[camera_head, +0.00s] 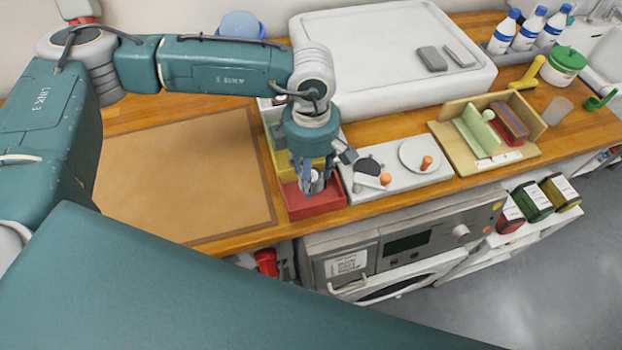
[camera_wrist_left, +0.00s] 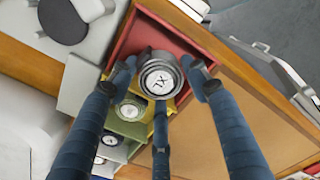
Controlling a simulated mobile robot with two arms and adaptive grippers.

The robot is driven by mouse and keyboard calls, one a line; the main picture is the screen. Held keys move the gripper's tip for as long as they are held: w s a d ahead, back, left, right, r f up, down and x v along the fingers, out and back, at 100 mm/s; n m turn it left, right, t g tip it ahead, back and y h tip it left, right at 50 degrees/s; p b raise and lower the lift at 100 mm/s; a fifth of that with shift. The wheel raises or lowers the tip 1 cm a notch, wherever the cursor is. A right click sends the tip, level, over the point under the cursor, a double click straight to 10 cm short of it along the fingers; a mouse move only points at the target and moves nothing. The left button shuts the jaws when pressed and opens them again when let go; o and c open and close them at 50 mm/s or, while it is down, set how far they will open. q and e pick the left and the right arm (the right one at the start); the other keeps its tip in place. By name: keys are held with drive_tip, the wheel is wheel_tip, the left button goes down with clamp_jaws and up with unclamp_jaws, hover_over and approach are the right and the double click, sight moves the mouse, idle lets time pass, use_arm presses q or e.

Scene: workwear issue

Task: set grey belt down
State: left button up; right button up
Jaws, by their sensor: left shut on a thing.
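The grey belt is a tight round coil with a pale marked disc in its middle; in the left wrist view the grey belt (camera_wrist_left: 160,76) sits between my gripper's fingers. My left gripper (camera_head: 314,184) is shut on it and points down over the red bin (camera_head: 318,208) in the head view. The red bin (camera_wrist_left: 172,24) also shows in the left wrist view, behind the coil. I cannot tell whether the coil touches the bin's floor. My right gripper is not in view.
A yellow bin (camera_wrist_left: 155,104) and a green bin (camera_wrist_left: 128,128) adjoin the red one, with other coils. A bare brown mat (camera_head: 185,180) lies left.

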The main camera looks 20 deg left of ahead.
use_arm(q)
drive_tip(key=shift+f, duration=0.35)
wheel_tip(320, 180, down, 4)
drive_tip(key=shift+r+p, duration=0.1)
drive_tip(key=shift+p, duration=0.6)
drive_tip(key=shift+f+b, duration=0.25)
drive_tip(key=shift+b, duration=0.05)
drive_tip(key=o, duration=0.9)
drive_tip(key=shift+o, duration=0.2)
drive_tip(key=shift+r, duration=0.15)
